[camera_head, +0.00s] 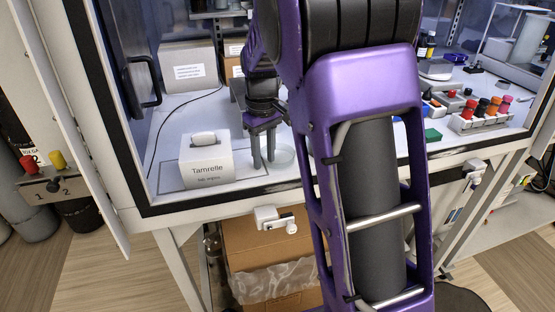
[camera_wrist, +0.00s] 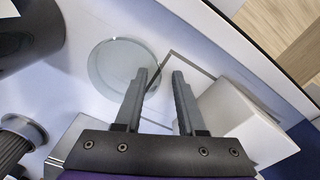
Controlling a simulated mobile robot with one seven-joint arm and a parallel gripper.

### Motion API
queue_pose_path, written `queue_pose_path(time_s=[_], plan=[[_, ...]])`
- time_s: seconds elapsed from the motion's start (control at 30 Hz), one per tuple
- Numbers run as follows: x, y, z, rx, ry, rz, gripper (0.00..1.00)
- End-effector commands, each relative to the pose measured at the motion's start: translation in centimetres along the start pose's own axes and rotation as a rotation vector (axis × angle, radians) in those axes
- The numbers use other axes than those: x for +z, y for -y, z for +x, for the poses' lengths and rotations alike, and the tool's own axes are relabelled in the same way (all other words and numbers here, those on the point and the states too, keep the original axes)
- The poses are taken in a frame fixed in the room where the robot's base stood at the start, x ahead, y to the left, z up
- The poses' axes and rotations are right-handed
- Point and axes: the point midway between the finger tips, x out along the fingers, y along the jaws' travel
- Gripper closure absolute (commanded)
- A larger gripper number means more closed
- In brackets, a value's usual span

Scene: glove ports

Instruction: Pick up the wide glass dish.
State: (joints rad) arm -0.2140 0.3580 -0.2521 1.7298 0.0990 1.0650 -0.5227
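The wide glass dish (camera_head: 283,156) is a shallow, clear round dish on the white floor of the cabinet, just to the right of my gripper (camera_head: 263,163) in the head view. My arm hides part of the area beside it. In the wrist view the whole round dish (camera_wrist: 112,68) shows at upper left, and it looks empty. My gripper (camera_wrist: 161,74) is open, with nothing between its two fingers. The left fingertip overlaps the dish's right rim in that view; I cannot tell whether they touch.
A white tissue box labelled Tamrelle (camera_head: 207,162) stands close left of my gripper; its side also shows in the wrist view (camera_wrist: 238,112). A rack of colored-cap bottles (camera_head: 480,118) is far right. The cabinet's front edge is near.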

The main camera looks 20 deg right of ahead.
Motion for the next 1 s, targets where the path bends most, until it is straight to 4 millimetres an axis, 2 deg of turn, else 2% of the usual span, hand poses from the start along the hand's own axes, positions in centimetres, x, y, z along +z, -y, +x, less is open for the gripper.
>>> queue_pose_path(time_s=[0.13, 0.37, 1.0], plan=[[0.00, 0.00, -0.03, 0.000, 0.000, 0.000, 0.61], [0.01, 0.00, -0.05, 0.000, 0.000, 0.000, 1.00], [0.01, 0.00, -0.06, 0.000, 0.001, 0.000, 1.00]])
